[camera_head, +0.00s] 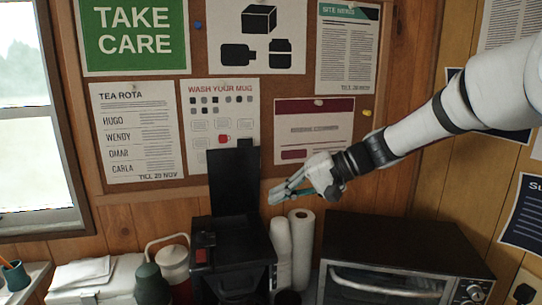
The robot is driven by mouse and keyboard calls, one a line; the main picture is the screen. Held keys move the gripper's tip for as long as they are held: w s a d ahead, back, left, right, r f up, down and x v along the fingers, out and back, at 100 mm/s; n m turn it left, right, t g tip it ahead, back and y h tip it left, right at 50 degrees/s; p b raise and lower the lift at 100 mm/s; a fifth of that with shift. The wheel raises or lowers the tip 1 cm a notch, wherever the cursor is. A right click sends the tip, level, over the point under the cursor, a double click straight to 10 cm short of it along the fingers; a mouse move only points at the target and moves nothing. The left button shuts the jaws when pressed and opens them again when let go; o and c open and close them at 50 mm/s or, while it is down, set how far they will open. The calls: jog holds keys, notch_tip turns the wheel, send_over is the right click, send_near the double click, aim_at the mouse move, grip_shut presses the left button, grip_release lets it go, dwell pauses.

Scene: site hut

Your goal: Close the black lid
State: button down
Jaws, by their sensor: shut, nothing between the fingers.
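The black lid (234,181) stands upright, open, at the back of a black box-shaped appliance (238,258) on the counter. The appliance's top is dark, with a small red part (202,256) at its front left. My gripper (271,196) is shut and empty. It is in the air to the right of the lid, pointing left, apart from the lid in the picture. The gap in depth between gripper and lid is hard to tell.
White paper rolls (301,249) stand right of the appliance, below my gripper. A black oven (398,248) is further right. A white and red container (174,263) and a dark green flask (151,283) stand on the left. A pinboard wall is behind.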

jog(key=w+m+t+y, duration=0.1)
jog(key=w+t+y, duration=0.15)
jog(key=w, duration=0.45)
jog(key=m+t+y, duration=0.3)
send_near(268, 156)
jog(key=s, duration=0.4)
jog(key=x, duration=0.3)
jog(key=p+x, duration=0.1)
jog(key=x, duration=0.2)
jog(key=r+x, duration=0.1)
jog(key=x, duration=0.3)
jog(key=shift+w, duration=0.15)
jog(key=shift+p, duration=0.3)
jog(key=shift+s+d+n+y+p, duration=0.3)
jog(key=shift+s+n+y+p, duration=0.25)
jog(key=shift+s, duration=0.3)
jog(key=s+d+f+n+g+y+p, duration=0.1)
jog(key=s+d+f+n+y+p, duration=0.2)
jog(key=s+f+n+p, duration=0.2)
jog(key=shift+s+d+f+n+p, duration=0.3)
jog(key=shift+s+f+p, duration=1)
jog(key=shift+s, duration=2.2)
jog(key=shift+f+b, duration=0.35)
jog(key=shift+b, duration=0.05)
